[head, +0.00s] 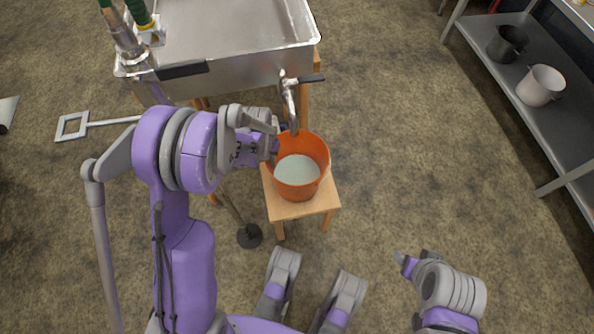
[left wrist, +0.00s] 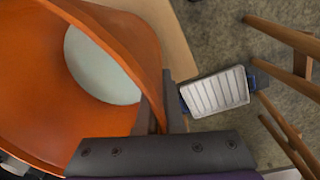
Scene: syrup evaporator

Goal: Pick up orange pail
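The orange pail (head: 313,148) stands upright on a small wooden stool (head: 290,210) below the metal tap. It holds a pale, greyish-green content. My left gripper (head: 272,148) is at the pail's left rim. In the left wrist view, the orange pail (left wrist: 40,95) fills the left side, and its wall runs between the dark fingers of my left gripper (left wrist: 160,120). They look closed on the wall, one inside and one outside. My right gripper (head: 415,258) is low on the right, away from the pail; its opening is unclear.
The metal evaporator pan (head: 235,35) with its tap (head: 290,95) stands just behind the pail. A ridged grey plate with blue ends (left wrist: 217,92) lies beside the pail. A shelf (head: 560,115) with a white pot (head: 540,86) and a dark pot (head: 507,43) is at right. Floor between is clear.

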